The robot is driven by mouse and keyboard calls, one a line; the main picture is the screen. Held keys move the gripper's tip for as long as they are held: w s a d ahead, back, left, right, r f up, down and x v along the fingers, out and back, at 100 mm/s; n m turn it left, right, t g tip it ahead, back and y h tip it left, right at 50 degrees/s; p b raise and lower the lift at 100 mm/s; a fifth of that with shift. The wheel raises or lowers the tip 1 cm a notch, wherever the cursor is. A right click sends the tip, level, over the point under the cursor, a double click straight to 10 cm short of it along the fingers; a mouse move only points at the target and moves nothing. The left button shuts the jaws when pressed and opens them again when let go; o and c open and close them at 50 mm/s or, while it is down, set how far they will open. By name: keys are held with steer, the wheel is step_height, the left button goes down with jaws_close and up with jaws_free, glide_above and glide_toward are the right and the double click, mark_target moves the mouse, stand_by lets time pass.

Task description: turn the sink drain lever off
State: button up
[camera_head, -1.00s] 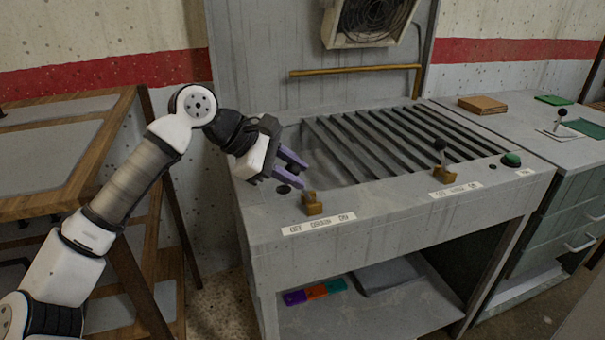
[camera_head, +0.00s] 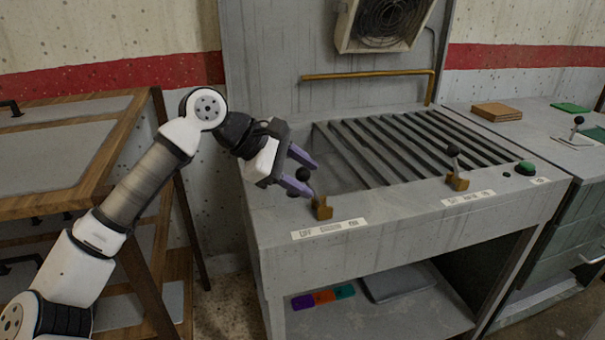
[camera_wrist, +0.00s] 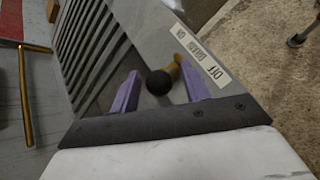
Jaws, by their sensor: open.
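The drain lever has a brass base (camera_head: 321,208) and a black ball knob (camera_head: 303,174), on the front ledge of the grey sink (camera_head: 262,225), above a label with OFF at its left end (camera_head: 328,229). The lever leans left in the head view. My gripper (camera_head: 304,172) is open, with its purple fingers around or close beside the knob. In the wrist view the black knob (camera_wrist: 159,82) lies between the two fingers (camera_wrist: 158,92), with a gap to each side. I cannot tell whether either finger touches it.
A second lever (camera_head: 455,165) and a green button (camera_head: 525,168) are farther right on the ledge. Slats (camera_head: 400,145) cover much of the basin. A brass pipe (camera_head: 370,75) runs along the back panel. A wooden-framed table (camera_head: 150,125) stands at the left.

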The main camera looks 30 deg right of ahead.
steer(key=v, duration=1.3)
steer(key=shift+a+r, duration=0.2)
steer(key=shift+a, duration=0.05)
steer(key=shift+w, duration=0.15)
